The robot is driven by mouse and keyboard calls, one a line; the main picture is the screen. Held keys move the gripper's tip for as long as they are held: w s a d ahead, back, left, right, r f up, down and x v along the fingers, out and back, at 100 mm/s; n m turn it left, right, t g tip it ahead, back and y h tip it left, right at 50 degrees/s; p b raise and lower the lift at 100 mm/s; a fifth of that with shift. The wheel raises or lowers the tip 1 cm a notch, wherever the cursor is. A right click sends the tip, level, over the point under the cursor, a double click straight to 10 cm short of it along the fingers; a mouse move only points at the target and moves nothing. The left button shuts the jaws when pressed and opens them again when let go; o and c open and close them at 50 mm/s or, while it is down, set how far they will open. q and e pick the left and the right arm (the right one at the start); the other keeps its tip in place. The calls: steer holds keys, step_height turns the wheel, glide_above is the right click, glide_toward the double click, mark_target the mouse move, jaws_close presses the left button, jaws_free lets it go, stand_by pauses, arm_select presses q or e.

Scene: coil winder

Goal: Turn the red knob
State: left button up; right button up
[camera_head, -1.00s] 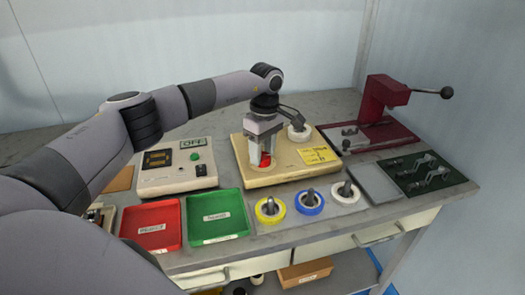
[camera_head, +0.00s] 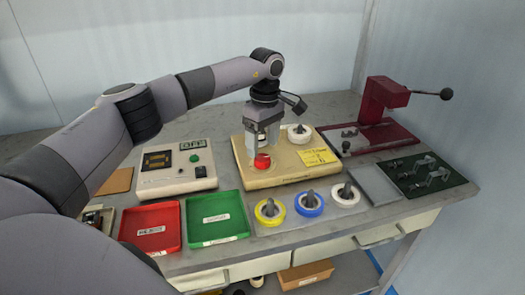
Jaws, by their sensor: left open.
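The red knob (camera_head: 262,161) sits on the front left part of the beige winder box (camera_head: 290,178). My left gripper (camera_head: 262,146) is open and points down just above and behind the knob. Its fingers appear clear of the knob, though the exact gap is hard to tell. A white spool (camera_head: 299,134) stands on the box at the back right, and a yellow note (camera_head: 319,157) lies on its top at the right. My right gripper is not in view.
A control box with an OFF display (camera_head: 176,168) stands left of the winder. A red tray (camera_head: 150,229) and a green tray (camera_head: 217,217) are in front. Yellow (camera_head: 270,211), blue (camera_head: 309,204) and white (camera_head: 346,196) rings stand at the front edge. A dark red press (camera_head: 383,105) is at right.

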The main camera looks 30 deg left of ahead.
mark_target(263, 156)
arm_select(q)
steer(key=shift+w+r, duration=0.1)
steer(key=shift+r, duration=1.8)
steer(key=shift+f, duration=0.1)
